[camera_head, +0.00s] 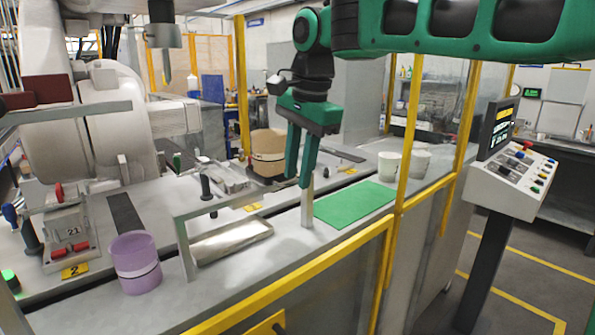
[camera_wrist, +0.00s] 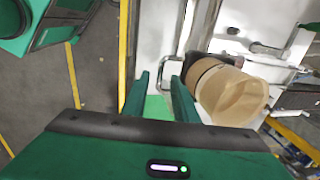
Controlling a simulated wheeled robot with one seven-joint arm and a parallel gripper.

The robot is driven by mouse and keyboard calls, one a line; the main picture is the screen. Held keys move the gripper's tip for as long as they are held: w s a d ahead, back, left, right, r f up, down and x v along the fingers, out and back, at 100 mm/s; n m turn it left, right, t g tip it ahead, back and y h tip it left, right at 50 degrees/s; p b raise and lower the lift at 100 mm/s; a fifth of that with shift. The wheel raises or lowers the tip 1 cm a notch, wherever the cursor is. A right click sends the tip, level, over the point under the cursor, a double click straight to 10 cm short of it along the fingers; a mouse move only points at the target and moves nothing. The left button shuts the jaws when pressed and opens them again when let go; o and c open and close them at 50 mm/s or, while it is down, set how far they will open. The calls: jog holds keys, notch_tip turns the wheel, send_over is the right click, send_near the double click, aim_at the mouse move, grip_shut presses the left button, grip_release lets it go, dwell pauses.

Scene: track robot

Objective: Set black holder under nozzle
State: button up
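My gripper (camera_head: 298,178) hangs fingers-down above the counter, near the left edge of the green mat (camera_head: 354,203). A grey nozzle (camera_head: 166,62) points down at the upper left, far from my gripper. I cannot pick out the black holder for certain. A black piece (camera_wrist: 190,62) shows beside the brown container (camera_wrist: 233,95) in the wrist view, partly hidden by it. A dark flat strip (camera_head: 125,214) lies on the counter at left.
A purple cup (camera_head: 136,262) stands at the front left. A metal frame (camera_head: 188,247) rises beside a shiny tray (camera_head: 231,242). White cups (camera_head: 388,166) stand behind the mat. Yellow rails (camera_head: 310,280) edge the counter. A control panel (camera_head: 512,172) stands at right.

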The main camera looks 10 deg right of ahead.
jog(key=shift+f, duration=0.1)
grip_shut()
dwell(1.4)
